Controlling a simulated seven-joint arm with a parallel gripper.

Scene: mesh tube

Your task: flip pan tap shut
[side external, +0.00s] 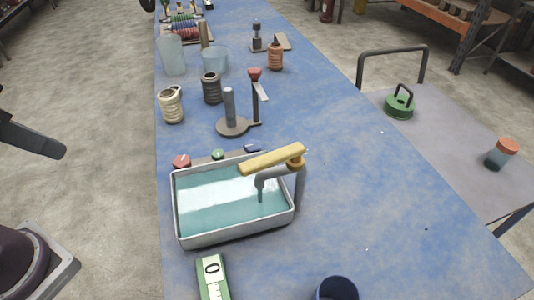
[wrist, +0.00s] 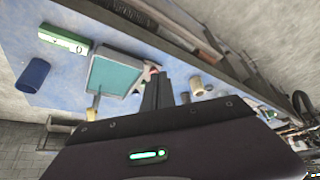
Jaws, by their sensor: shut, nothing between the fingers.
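The pan (side external: 183,240) is a grey rectangular tray holding teal water, standing on the blue table. At its right end a grey tap (side external: 299,188) rises, its spout bent down over the water. A long yellow lever (side external: 270,160) sits on top of the tap and reaches left over the pan. In the wrist view, the pan (wrist: 91,75) lies left of my fingers and the yellow lever (wrist: 93,108) shows small below it. My gripper (wrist: 158,90) is shut and empty, apart from the tap. I cannot make out its fingertips in the side view.
Red (side external: 181,161) and green (side external: 218,154) knobs sit behind the pan. A post stand (side external: 232,127) and several jars are farther back. A green-and-white block (side external: 212,278) and dark blue cup (side external: 337,288) are in front. The table right of the tap is clear.

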